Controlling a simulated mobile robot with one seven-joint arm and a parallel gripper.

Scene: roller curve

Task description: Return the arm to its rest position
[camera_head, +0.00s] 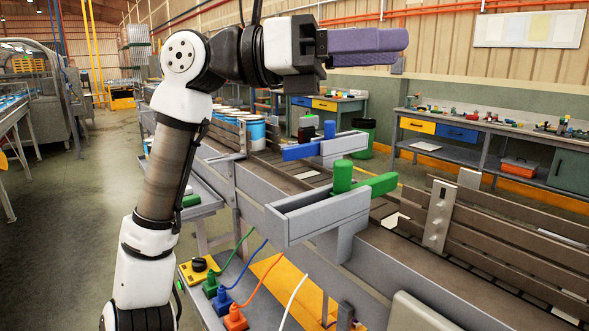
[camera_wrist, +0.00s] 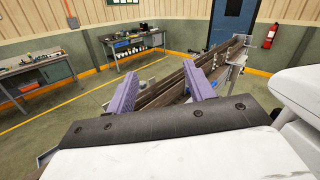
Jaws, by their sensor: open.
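My gripper (camera_head: 400,46) is at the upper middle of the head view, raised well above the conveyor and pointing right. Its purple fingers also show in the wrist view (camera_wrist: 162,95), set apart with nothing between them. The gripper is open and empty. My arm rises at the left of the head view and bends over at the top. The conveyor (camera_wrist: 165,91) runs away beneath and between the fingers in the wrist view.
Colored plugs (camera_head: 222,299) with cables sit at the lower front. Workbenches (camera_head: 480,135) line the wall. The air around the gripper is clear.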

